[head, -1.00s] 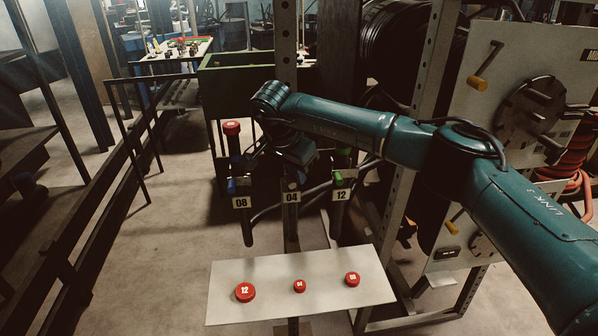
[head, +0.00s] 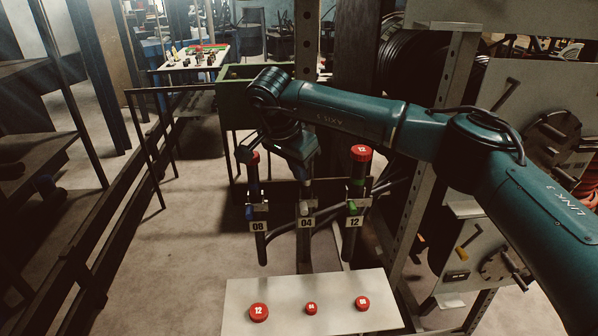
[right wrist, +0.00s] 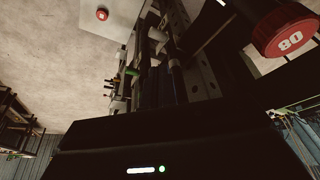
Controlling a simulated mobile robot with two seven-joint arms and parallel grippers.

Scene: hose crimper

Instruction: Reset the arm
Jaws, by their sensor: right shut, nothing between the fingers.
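My right arm comes in from the right in the head view, and its gripper (head: 303,170) points down at the top of the hose labelled 04 (head: 306,222). The gripper is shut and empty; it hides the top of that hose. The hose labelled 08 (head: 258,225) hangs to its left, with a red cap (head: 253,158) partly behind my wrist. The hose labelled 12 (head: 354,222) hangs to its right, with a red cap (head: 361,153) on top. In the right wrist view a red cap marked 08 (right wrist: 284,28) is close at the upper right.
A pale board (head: 285,296) below the hoses bears red caps marked 12 (head: 259,312), 04 (head: 311,308) and 08 (head: 362,303). A perforated metal post (head: 436,130) and a machine panel (head: 510,110) stand at the right. Dark rails (head: 110,215) run along the left.

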